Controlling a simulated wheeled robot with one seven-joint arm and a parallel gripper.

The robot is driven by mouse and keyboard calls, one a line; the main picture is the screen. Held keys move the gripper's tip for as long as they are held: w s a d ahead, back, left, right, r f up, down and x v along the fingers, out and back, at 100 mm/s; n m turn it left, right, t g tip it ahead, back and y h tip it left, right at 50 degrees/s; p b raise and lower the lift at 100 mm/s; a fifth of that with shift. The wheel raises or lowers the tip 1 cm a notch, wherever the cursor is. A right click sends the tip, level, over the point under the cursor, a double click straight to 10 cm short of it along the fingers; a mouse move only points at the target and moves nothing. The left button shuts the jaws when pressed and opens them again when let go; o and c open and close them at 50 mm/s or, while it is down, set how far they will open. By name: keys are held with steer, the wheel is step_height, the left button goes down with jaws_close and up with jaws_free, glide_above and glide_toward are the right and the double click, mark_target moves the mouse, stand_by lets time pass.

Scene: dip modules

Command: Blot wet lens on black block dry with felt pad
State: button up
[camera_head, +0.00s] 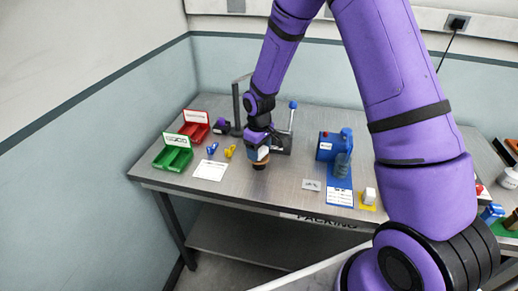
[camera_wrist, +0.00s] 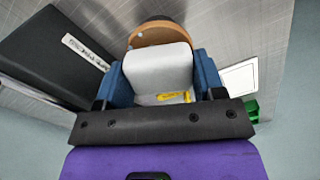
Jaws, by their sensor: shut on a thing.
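My gripper (camera_wrist: 158,82) is shut on a white block-shaped grip (camera_wrist: 157,68), with a blue finger on each side. A round orange-brown disc with a dark face (camera_wrist: 158,34) shows just beyond the grip; together they look like the felt pad. In the head view my gripper (camera_head: 259,150) holds this pad (camera_head: 260,161) low near the front of the bench, whether touching it I cannot tell. The black block (camera_wrist: 50,52), with a white label, is beside the pad on the left in the wrist view. It stands behind my gripper in the head view (camera_head: 282,144). No lens can be made out.
A lever with a blue knob (camera_head: 292,106) rises by the block. Red (camera_head: 194,125) and green (camera_head: 173,155) bins stand at the left, near blue and yellow clips and a white card (camera_head: 210,170). Bench (camera_head: 270,188) is clear in front.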

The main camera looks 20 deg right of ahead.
steer(key=shift+f, duration=0.3)
stand_by(0.4)
stand_by(1.5)
steer(key=shift+r, duration=4)
